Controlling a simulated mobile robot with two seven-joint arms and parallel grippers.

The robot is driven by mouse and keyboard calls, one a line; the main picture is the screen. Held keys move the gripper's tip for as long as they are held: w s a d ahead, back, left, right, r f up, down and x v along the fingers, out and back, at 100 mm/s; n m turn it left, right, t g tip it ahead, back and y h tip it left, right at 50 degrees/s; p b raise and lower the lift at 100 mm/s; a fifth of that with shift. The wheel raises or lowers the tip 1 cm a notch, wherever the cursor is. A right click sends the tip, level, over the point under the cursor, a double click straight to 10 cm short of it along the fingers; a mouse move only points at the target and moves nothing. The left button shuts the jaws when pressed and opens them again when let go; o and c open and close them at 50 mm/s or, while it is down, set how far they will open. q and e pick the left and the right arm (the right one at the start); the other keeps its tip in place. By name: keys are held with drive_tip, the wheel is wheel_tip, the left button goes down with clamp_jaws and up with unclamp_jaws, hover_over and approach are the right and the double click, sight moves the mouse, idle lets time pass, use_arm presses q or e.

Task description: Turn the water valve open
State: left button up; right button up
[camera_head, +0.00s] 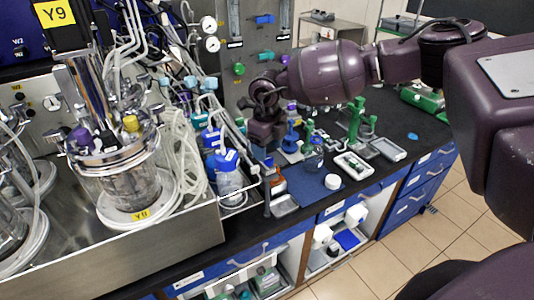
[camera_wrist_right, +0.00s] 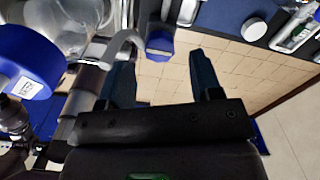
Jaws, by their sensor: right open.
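Green knobs (camera_head: 239,69) and a blue handle (camera_head: 264,19) are on the grey panel at the back centre of the head view. I cannot tell which of these is the water valve. My right gripper (camera_head: 266,135) points down over the bench, in front of and below the panel, and is apart from these knobs. In the right wrist view its two dark fingers (camera_wrist_right: 163,75) stand wide apart with nothing held between them. A blue-topped part (camera_wrist_right: 160,42) shows beyond the gap. My left gripper is not in view.
A glass bioreactor vessel (camera_head: 117,175) stands on the steel unit at left. Blue-capped bottles (camera_head: 228,170) and tubing crowd the space left of my gripper. A blue mat (camera_head: 312,183) with small labware lies to its right. Tiled floor (camera_head: 455,225) is clear at right.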

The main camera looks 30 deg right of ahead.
wheel_tip(320, 180, down, 2)
drive_tip(key=shift+f, duration=0.55)
drive_tip(key=shift+c, duration=0.4)
drive_tip(key=c, duration=0.8)
drive_tip(key=shift+c, duration=0.2)
